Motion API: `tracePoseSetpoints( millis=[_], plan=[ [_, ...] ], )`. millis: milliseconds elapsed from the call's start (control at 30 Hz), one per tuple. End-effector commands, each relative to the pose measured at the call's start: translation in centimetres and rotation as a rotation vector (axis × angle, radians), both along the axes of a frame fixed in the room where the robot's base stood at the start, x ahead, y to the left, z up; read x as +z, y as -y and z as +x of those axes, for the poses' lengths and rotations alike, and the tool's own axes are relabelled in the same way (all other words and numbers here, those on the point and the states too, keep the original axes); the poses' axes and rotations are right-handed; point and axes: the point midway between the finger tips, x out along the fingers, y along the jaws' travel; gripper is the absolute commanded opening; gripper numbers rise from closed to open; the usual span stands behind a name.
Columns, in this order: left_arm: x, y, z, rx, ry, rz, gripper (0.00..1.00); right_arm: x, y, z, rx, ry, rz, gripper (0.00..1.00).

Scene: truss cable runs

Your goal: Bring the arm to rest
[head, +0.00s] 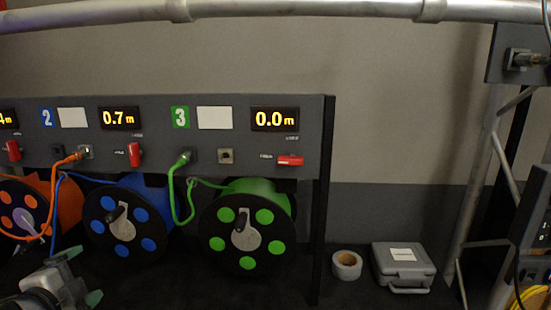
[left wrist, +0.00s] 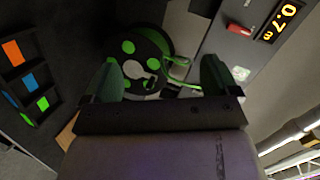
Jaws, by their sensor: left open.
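My left gripper (head: 82,277) is at the lower left of the head view, in front of the reels. In the left wrist view its two fingers (left wrist: 158,80) stand wide apart with nothing held between them. The green reel (left wrist: 145,60) shows beyond the fingers there, and it also shows at the middle of the head view (head: 247,262). My right gripper is not in view.
A grey panel (head: 250,170) with displays, red switches and sockets runs above the blue reel (head: 146,245) and orange reel (head: 68,204). Green and orange cables are plugged into it. A tape roll (head: 347,265) and grey case (head: 403,268) lie right.

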Motion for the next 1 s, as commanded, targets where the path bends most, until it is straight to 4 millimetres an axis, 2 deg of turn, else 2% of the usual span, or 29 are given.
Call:
tracePoseSetpoints(
  millis=[33,167,300,400,500,600,867,1000],
  plan=[
    [-2.2,0.6,-0.7,0.022,-0.045,-0.052,0.89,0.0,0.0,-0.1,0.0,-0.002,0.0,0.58],
    [-8.2,2.4,-3.3,0.108,-0.181,-0.2,0.89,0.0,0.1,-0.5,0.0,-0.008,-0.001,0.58],
    [-15.5,5.7,-8.4,0.258,-0.385,-0.406,0.89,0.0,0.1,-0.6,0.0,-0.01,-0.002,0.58],
    [-19.1,8.1,-12.4,0.372,-0.519,-0.532,0.89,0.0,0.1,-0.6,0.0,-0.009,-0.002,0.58],
    [-21.4,10.1,-15.7,0.472,-0.628,-0.629,0.89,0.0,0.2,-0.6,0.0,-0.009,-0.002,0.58],
    [-22.8,11.8,-18.6,0.561,-0.718,-0.705,0.89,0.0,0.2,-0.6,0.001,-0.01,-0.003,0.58],
    [-24.6,15.7,-24.8,0.766,-0.912,-0.859,0.89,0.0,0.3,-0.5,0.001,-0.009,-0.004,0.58],
    [-28.6,15.6,-23.5,0.77,-0.922,-0.842,0.89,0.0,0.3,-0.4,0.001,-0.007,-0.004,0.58]
  ],
)
